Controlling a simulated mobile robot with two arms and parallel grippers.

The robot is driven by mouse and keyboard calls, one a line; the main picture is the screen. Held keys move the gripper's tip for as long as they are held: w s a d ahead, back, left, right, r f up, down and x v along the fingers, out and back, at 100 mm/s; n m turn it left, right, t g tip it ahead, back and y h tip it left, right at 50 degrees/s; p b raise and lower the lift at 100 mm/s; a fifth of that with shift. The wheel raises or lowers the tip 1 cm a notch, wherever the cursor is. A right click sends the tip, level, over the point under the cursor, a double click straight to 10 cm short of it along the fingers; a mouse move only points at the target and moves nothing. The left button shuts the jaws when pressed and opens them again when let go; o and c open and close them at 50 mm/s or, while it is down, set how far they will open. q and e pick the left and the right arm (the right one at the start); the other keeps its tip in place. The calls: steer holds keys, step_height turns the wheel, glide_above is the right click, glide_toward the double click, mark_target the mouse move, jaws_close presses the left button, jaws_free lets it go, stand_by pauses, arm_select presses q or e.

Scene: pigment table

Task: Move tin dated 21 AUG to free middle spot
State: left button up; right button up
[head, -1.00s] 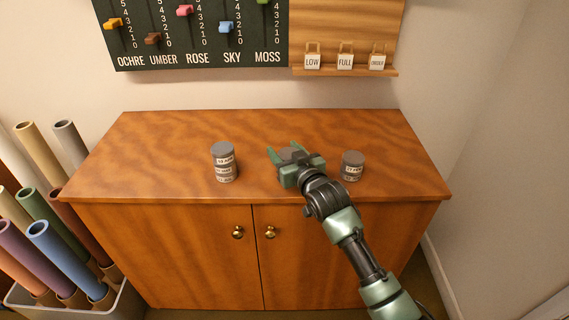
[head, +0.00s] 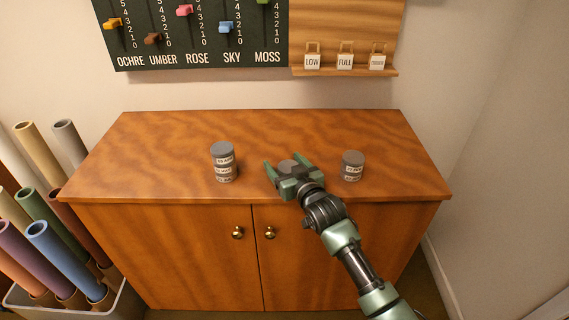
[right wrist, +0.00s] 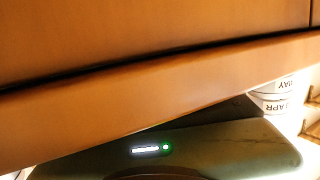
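To the left stands a stack of grey tins (head: 224,162) with white labels. To the right stands a shorter stack (head: 352,166). In the right wrist view, labelled tins (right wrist: 275,98) show upside down at the right, with "APR" and "MAY" readable. My left gripper is not in view.
The wooden cabinet top (head: 180,135) is clear behind and at both ends. A slider board (head: 190,40) and a shelf with LOW and FULL tags (head: 345,61) hang on the wall. A bin of coloured tubes (head: 60,245) stands at the left.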

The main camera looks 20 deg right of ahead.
steer(key=shift+r, duration=0.25)
steer(key=v, duration=1.2)
steer(key=shift+f, duration=0.2)
